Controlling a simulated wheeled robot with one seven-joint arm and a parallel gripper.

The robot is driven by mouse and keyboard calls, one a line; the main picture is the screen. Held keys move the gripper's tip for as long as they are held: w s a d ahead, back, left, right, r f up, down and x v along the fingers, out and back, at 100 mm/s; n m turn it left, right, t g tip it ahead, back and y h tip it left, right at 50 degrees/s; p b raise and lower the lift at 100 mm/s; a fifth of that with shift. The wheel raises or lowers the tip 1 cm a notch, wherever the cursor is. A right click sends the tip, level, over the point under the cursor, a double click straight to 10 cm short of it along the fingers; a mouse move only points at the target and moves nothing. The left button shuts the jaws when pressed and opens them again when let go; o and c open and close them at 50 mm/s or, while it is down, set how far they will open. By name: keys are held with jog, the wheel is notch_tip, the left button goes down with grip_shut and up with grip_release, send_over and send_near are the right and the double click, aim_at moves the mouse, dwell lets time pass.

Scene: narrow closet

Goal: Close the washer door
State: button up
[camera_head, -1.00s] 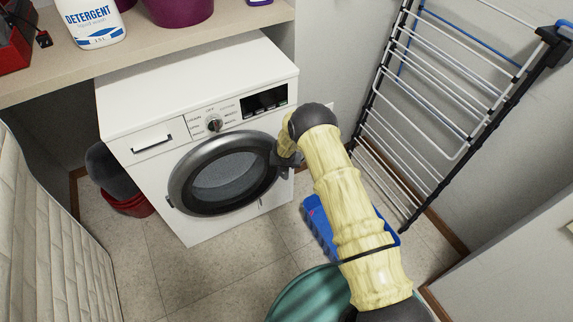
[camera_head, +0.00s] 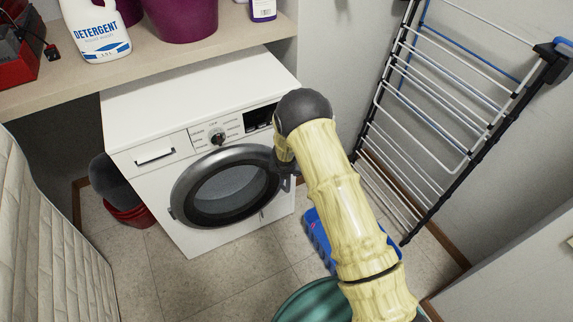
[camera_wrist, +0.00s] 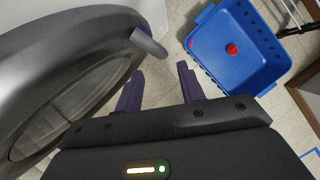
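The white washer (camera_head: 165,185) stands under the shelf. Its round door (camera_head: 225,188), with a dark grey ring and glass, lies at or close to the washer's front; I cannot tell whether it is latched. In the wrist view the door (camera_wrist: 75,75) fills the left side, with a grey handle-like piece (camera_wrist: 148,45) sticking out from its edge. My gripper (camera_wrist: 160,85) is at the right edge of the door, fingers apart with nothing between them. In the head view my arm hides most of the gripper.
A blue crate (camera_head: 318,240) with a small red thing inside stands on the floor to the right. A drying rack (camera_head: 430,110) leans at the right wall. A teal round container (camera_head: 310,300) is in front, and a red bucket (camera_head: 135,215) is left of the washer.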

jog(key=v, duration=0.7)
jog(key=shift+r+p, duration=0.25)
jog(key=shift+p, duration=0.2)
jog(key=shift+s, duration=0.1)
